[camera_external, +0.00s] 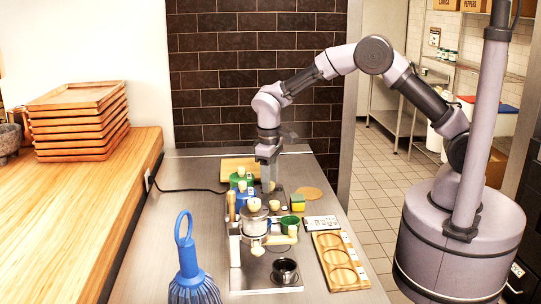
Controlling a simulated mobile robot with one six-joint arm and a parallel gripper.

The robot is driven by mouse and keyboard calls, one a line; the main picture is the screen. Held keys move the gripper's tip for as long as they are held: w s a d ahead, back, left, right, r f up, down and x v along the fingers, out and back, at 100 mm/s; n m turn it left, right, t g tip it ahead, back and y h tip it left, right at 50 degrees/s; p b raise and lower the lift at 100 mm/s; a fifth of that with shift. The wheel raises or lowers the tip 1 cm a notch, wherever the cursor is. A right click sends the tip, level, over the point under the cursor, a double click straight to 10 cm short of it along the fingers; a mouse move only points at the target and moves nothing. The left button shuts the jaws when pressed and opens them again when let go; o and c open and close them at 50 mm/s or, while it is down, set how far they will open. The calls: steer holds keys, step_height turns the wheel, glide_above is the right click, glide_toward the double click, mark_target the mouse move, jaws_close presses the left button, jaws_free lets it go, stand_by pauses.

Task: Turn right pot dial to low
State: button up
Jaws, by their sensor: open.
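My gripper (268,185) points straight down over the middle of the steel counter, just right of a green item (236,181) and a blue item (241,197) with pale wooden knobs. Its jaws are open, small in this view, and I see nothing between them. A metal machine (253,228) with pale round knobs stands in front of the gripper. I cannot make out which part is the right pot or its dial, nor any dial setting. Contact between the gripper and the things below it cannot be told.
A dark cup (286,270) stands at the machine's front. A wooden tray with round hollows (339,262) lies at right. A green bowl (289,222) and a yellow-green sponge (298,201) are close by. A blue whisk-like brush (189,270) stands front left. Stacked wooden trays (80,122) occupy the left worktop.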

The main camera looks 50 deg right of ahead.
steer(key=shift+f, duration=0.1)
jaws_close()
steer(key=shift+m, duration=0.3)
steer(key=m+p, duration=0.1)
steer(key=m, duration=0.4)
steer(key=shift+m, duration=0.4)
steer(key=m, duration=0.5)
steer(key=shift+m, duration=0.3)
stand_by(0.3)
